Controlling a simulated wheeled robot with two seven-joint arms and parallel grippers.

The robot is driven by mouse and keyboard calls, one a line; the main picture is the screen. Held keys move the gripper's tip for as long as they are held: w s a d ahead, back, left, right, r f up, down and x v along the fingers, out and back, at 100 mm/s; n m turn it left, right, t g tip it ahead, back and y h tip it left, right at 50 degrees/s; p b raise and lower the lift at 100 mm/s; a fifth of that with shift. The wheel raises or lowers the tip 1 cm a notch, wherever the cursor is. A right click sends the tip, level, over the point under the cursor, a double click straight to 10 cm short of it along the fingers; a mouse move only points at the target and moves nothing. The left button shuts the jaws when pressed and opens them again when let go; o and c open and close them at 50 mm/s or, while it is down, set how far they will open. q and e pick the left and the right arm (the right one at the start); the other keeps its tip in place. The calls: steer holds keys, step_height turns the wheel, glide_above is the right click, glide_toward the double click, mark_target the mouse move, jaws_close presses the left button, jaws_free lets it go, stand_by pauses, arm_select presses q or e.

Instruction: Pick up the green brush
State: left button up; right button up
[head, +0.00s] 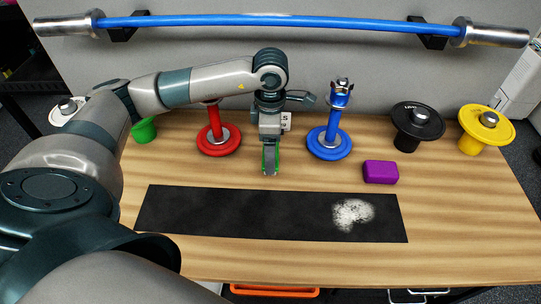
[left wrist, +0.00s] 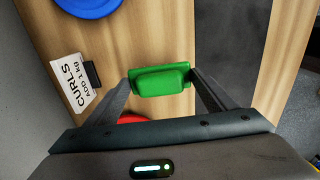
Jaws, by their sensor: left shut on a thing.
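The green brush (left wrist: 160,80) is a small rounded green block between the two fingers of my left gripper (left wrist: 161,77) in the left wrist view. The fingers press on its two ends. In the head view my left gripper (head: 269,165) points down over the wooden bench, between the red and blue stands. Green edges of the brush show around the fingertips, and the rest is hidden behind them. I cannot tell whether the brush touches the bench. My right gripper is in neither view.
A black mat (head: 250,215) with a white powder patch (head: 352,213) lies in front. A red stand (head: 219,142), blue stand (head: 330,145), green cup (head: 144,131), purple block (head: 381,172), black stand (head: 416,125) and yellow stand (head: 484,128) surround it. A "CURLS" card (left wrist: 73,85) stands close by.

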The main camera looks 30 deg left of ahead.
arm_select(q)
steer(key=s+d+r+b, duration=0.3)
steer(key=s+d+r, duration=0.2)
steer(key=d+r, duration=0.3)
steer(key=shift+s+d+r, duration=0.15)
steer(key=shift+s+d, duration=0.2)
steer(key=shift+d, duration=0.8)
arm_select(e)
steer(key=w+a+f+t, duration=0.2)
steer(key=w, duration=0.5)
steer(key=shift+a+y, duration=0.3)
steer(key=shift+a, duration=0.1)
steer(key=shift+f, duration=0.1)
arm_select(q)
steer(key=o, duration=0.4)
steer(key=shift+c, duration=1.1)
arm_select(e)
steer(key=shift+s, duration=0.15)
